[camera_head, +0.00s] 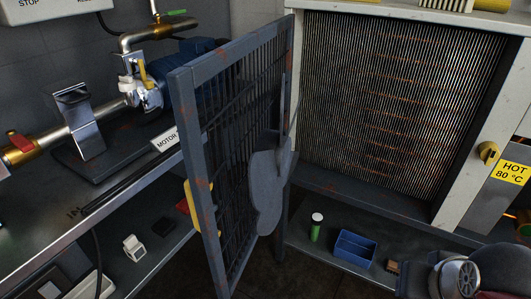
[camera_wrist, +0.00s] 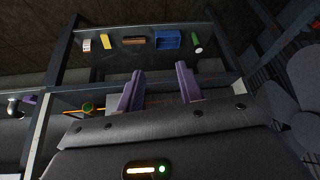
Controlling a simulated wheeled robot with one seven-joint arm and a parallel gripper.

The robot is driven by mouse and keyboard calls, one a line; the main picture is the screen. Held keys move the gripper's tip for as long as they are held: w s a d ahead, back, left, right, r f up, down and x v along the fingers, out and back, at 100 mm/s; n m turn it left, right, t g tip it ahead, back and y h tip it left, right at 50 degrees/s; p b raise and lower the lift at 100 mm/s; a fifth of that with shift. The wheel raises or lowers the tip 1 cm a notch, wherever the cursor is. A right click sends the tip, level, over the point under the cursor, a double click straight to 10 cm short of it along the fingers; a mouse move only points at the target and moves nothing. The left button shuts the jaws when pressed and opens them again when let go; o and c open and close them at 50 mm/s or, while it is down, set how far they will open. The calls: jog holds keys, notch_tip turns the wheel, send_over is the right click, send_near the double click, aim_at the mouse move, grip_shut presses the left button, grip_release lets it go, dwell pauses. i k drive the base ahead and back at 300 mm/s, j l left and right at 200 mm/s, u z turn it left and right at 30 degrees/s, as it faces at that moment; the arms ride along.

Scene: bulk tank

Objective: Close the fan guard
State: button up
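The fan guard (camera_head: 187,110) is a grey, rust-marked mesh door in a frame. It stands swung open in the head view, away from the finned radiator face (camera_head: 395,95), with its hinge side near the opening's left edge. A dark grey rounded plate (camera_head: 268,190) shows against the mesh. The fingers are not visible in the head view.
A blue bin (camera_head: 355,248) and a green cylinder (camera_head: 316,227) stand on the low shelf below the radiator. A bench with motor and pipes (camera_head: 100,125) lies left of the guard. A hot 80 °C sign (camera_head: 513,172) is at right.

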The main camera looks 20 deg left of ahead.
aim_at(272, 162)
jog(key=k+j+z, duration=0.1)
jog(key=j, duration=0.3)
jog(key=k+j, duration=0.15)
jog(key=j, duration=0.3)
jog(key=k+j+z, duration=0.15)
jog(key=j, duration=0.25)
jog(key=k+j+z, duration=0.1)
jog(key=j, duration=0.3)
jog(key=k+j+z, duration=0.1)
jog(key=j, duration=0.3)
jog(key=k, duration=0.05)
